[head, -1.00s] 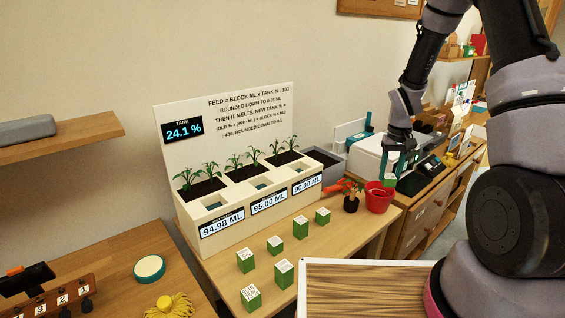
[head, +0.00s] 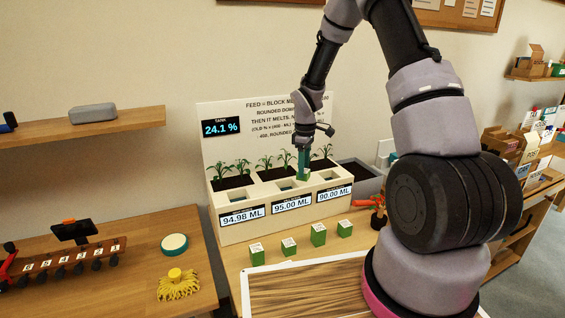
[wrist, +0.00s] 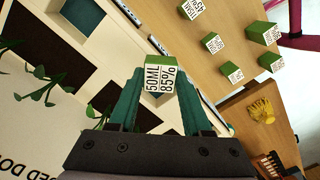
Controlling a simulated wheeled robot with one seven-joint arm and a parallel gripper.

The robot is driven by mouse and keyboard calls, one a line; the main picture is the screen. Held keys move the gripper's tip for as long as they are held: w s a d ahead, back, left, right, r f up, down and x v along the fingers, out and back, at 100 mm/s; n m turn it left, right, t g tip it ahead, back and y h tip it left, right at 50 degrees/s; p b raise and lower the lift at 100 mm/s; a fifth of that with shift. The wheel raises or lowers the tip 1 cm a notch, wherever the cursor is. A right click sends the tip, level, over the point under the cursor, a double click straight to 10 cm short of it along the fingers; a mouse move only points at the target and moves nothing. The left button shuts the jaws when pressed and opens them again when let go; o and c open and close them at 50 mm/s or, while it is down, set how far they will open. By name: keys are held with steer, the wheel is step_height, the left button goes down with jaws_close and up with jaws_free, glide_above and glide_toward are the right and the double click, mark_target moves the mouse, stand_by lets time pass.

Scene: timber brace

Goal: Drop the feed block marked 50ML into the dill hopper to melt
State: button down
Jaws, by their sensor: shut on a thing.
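My gripper (head: 303,160) is shut on a green feed block (head: 302,176) with a white label. In the wrist view the label on this block (wrist: 158,78) reads 50ML 85%, and the teal fingers (wrist: 158,105) grip its sides. The block is above the white planter (head: 262,231), around its middle and right sections. The planter has three square hopper openings, the left (head: 236,207), middle (head: 280,197) and right (head: 326,186), behind displays reading 94.98, 95.00 and 90.00 ML. I cannot read which hopper is dill.
Several other green blocks (head: 318,235) stand on the table in front of the planter. A panel behind it shows tank 24.1 % (head: 221,127). A wood-grained board (head: 310,290) lies in front.

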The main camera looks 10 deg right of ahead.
steer(key=w+a+n, duration=0.3)
steer(key=a+n, duration=0.2)
steer(key=n, duration=0.5)
steer(key=shift+m, duration=0.3)
steer(key=shift+w+a+f, duration=0.1)
steer(key=shift+f, duration=1.7)
steer(key=shift+w+f, duration=0.1)
steer(key=shift+f, duration=1.65)
steer(key=shift+c, duration=1.3)
jaws_free()
steer(key=shift+r, duration=0.1)
